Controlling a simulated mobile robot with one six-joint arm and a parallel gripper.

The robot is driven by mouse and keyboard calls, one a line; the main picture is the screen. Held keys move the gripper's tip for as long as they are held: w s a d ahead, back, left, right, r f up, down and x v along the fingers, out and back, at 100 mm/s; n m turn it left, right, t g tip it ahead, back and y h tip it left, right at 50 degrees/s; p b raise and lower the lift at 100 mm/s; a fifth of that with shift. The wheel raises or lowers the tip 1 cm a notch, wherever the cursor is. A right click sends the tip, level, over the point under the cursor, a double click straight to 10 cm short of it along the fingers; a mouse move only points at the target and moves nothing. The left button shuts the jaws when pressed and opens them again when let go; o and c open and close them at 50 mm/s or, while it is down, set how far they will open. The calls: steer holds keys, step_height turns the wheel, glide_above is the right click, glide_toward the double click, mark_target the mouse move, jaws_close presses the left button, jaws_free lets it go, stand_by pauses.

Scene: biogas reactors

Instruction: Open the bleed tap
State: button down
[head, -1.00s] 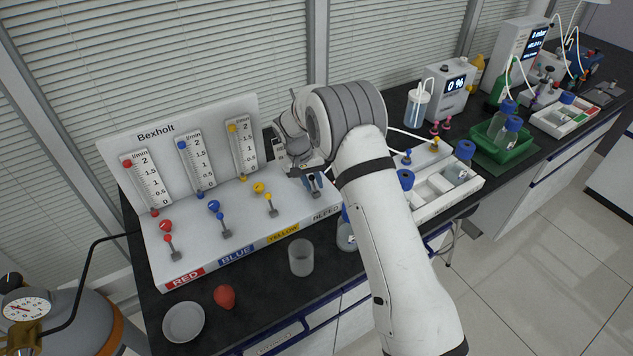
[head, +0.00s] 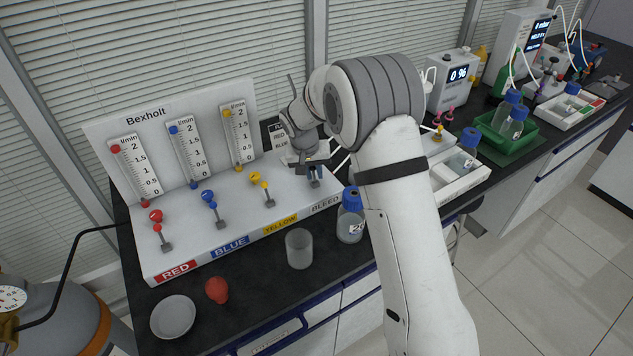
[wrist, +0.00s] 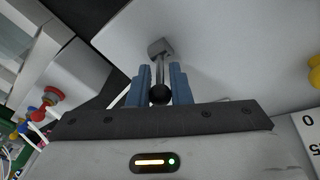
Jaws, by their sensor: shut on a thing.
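The bleed tap (wrist: 159,72) is a metal lever with a dark ball knob and a grey square base on the white Bexholt panel. In the wrist view the blue fingers of my gripper (wrist: 160,92) stand on both sides of its knob and are shut on it. In the head view my gripper (head: 314,174) is at the right end of the panel's sloping front, above the BLEED label (head: 326,203). There the tap is mostly hidden by the fingers.
Red (head: 161,238), blue (head: 216,213) and yellow (head: 267,193) taps stand to the left on the same panel. A clear beaker (head: 299,249), a blue-capped bottle (head: 350,215), a red bulb (head: 216,290) and a white dish (head: 173,317) sit in front.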

steer(key=t+b, duration=0.1)
steer(key=b, duration=0.3)
steer(key=t+y+b, duration=0.1)
steer(key=b, duration=0.2)
steer(key=s+t+y+b, duration=0.1)
steer(key=b, duration=0.3)
steer(key=shift+s+d+f+m+t+b, duration=0.1)
steer(key=shift+d+f+m+t+b, duration=0.2)
steer(key=shift+f, duration=0.1)
steer(key=t+b, duration=0.1)
steer(key=b, duration=0.2)
steer(key=t+y+b, duration=0.1)
steer(key=b, duration=0.2)
steer(key=shift+s+d+r+y, duration=0.15)
steer(key=shift+s+d+y, duration=0.1)
steer(key=shift+s+y, duration=0.1)
steer(key=shift+s+r+t+y+b, duration=0.15)
steer(key=shift+t+y+b, duration=0.2)
steer(key=shift+b, duration=0.65)
steer(key=c, duration=1.4)
jaws_free()
steer(key=shift+o, duration=0.2)
step_height(320, 180, up, 10)
steer(key=p, duration=0.1)
